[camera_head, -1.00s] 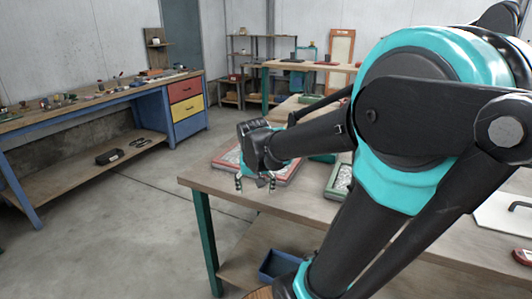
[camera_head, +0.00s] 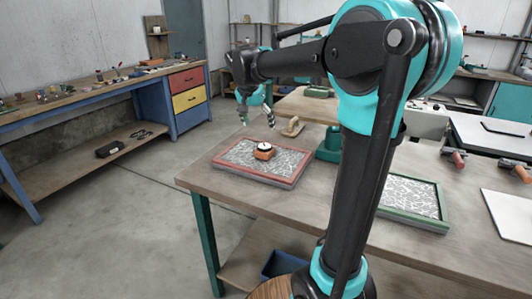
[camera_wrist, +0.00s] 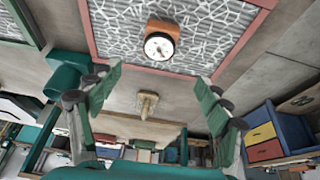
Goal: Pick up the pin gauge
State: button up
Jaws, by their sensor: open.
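The pin gauge (camera_head: 264,151), an orange block with a round white dial, sits on the patterned panel with a red frame (camera_head: 222,162) on the wooden table. In the wrist view the gauge (camera_wrist: 162,48) is at the top middle, its dial facing the camera. My gripper (camera_head: 256,118) is above the table beyond the gauge, empty and apart from it. In the wrist view its green fingers (camera_wrist: 160,85) are spread wide, with nothing between them touching either one.
A wooden-handled tool (camera_head: 292,127) lies behind the red panel. A dark green holder (camera_head: 329,146) and a green-framed panel (camera_head: 412,198) are to the right. Orange- and red-handled tools (camera_head: 455,158) lie farther right. The table's front left corner is clear.

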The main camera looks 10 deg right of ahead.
aim_at(265, 146)
jog(key=x, duration=1.2)
jog(key=shift+s+f, duration=0.2)
jog(key=shift+f, duration=0.2)
jog(key=shift+c, duration=0.4)
jog(key=c, duration=1.5)
jog(key=shift+r, duration=0.1)
